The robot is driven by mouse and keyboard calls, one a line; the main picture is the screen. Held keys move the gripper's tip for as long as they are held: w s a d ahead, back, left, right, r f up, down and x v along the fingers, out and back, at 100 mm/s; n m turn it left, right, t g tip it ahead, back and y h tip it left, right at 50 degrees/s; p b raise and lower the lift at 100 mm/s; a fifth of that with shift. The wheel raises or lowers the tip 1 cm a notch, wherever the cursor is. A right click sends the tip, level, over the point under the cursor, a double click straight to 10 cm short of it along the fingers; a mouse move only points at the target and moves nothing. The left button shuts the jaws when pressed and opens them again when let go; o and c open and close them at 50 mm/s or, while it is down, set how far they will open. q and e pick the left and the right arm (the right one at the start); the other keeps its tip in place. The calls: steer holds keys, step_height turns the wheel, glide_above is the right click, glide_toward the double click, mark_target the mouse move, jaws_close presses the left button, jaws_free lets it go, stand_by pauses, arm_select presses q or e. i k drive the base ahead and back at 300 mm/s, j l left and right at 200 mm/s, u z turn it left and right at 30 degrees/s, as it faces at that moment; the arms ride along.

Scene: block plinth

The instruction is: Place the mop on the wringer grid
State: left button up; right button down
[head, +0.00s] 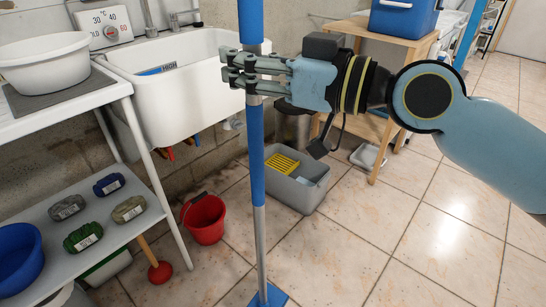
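The mop (257,150) is a tall upright pole with blue and bare metal sections. Its blue flat head (268,297) is partly cut off by the bottom edge of the head view, and I cannot tell whether it touches the floor. My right gripper (232,70) comes in from the right, and its fingers are closed around the upper pole. The yellow wringer grid (282,163) sits in a grey bucket (303,190) on the floor, behind and right of the pole. The mop head is nearer to me than the bucket. My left gripper is out of view.
A red bucket (205,220) and a plunger (159,271) stand left of the pole. A shelf (100,235) holds several wrapped bundles and a blue bowl (18,258). A white sink (180,90) and a wooden table (395,125) stand behind. The tiled floor at right is mostly clear.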

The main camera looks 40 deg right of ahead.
mark_target(279, 166)
steer(key=i+l+u, duration=0.15)
steer(key=l+u, duration=0.2)
steer(key=l, duration=0.85)
steer(key=l+u, duration=0.4)
steer(key=l, duration=0.85)
